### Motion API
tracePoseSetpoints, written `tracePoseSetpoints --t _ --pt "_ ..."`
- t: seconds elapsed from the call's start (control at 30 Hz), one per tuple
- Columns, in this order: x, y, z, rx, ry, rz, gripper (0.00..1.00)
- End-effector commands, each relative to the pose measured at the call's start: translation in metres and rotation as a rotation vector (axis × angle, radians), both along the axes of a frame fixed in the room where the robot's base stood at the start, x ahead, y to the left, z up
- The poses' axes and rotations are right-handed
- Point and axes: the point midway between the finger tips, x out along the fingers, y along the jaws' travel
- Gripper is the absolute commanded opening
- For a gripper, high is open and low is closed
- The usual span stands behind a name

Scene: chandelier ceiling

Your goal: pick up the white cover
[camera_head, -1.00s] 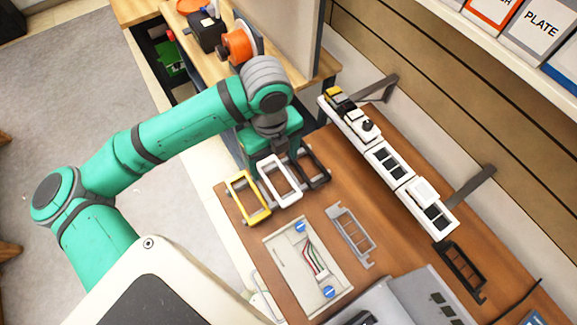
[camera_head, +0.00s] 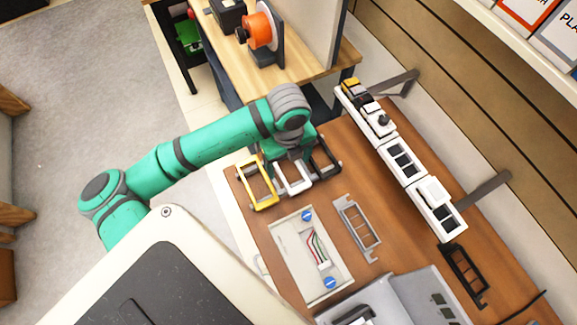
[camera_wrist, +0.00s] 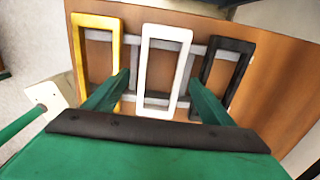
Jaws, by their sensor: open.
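The white cover (camera_wrist: 147,75) is a rectangular frame standing between a yellow frame and a black frame on a grey rack. It also shows in the head view (camera_head: 304,187), partly hidden by my arm. My gripper (camera_wrist: 165,88) is open, with one green finger on each side of the white cover in the wrist view. I cannot tell whether either finger touches it. The left finger overlaps the yellow cover (camera_wrist: 80,62) in the picture, and the right finger lies near the black cover (camera_wrist: 243,62).
A beige wall box (camera_head: 290,262) with wires lies in front of the rack. A grey metal frame (camera_head: 345,222) lies beside it. A long white row of modules (camera_head: 411,178) runs along the back, with a black frame (camera_head: 447,258) near its end.

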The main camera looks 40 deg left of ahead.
Motion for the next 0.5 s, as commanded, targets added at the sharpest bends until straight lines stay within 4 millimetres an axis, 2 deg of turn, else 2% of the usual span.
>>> tracePoseSetpoints --t 0.27,0.3,0.47,0.5 --pt "0.0 -0.0001 -0.0041 0.0 0.0 0.0 0.77" --pt "0.0 -0.0001 -0.0041 0.0 0.0 0.0 0.72" --pt "0.0004 -0.0006 -0.004 0.0 0.0 -0.002 0.34" --pt "0.0005 -0.0007 -0.0039 0.0 0.0 -0.002 0.32"
